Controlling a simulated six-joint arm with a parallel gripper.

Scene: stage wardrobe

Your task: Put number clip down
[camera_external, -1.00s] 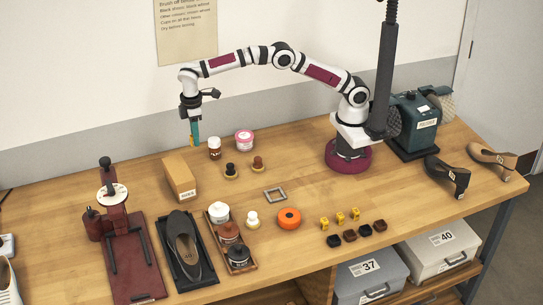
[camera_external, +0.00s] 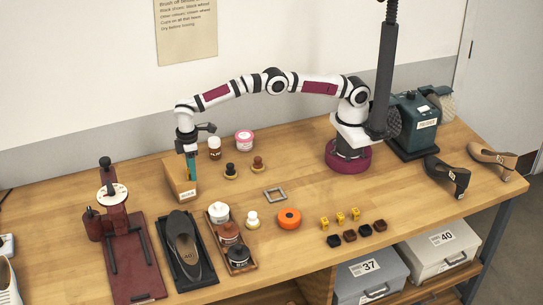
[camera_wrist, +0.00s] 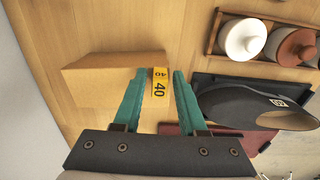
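A yellow number clip (camera_wrist: 159,88) marked 40 sits between the teal fingertips of my gripper (camera_wrist: 160,80) in the wrist view. In the outside view my gripper (camera_external: 191,172) points down in front of the cardboard box, and the clip is too small to make out there.
The cardboard box (camera_external: 173,178) is close beside my fingers. A dark red shoe stand (camera_external: 135,270) stands left of the tray. A wooden tray of jars (camera_external: 216,240) is to the right. Several yellow pieces (camera_external: 340,217) and black ones (camera_external: 349,236) lie farther right. Open wood lies behind them.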

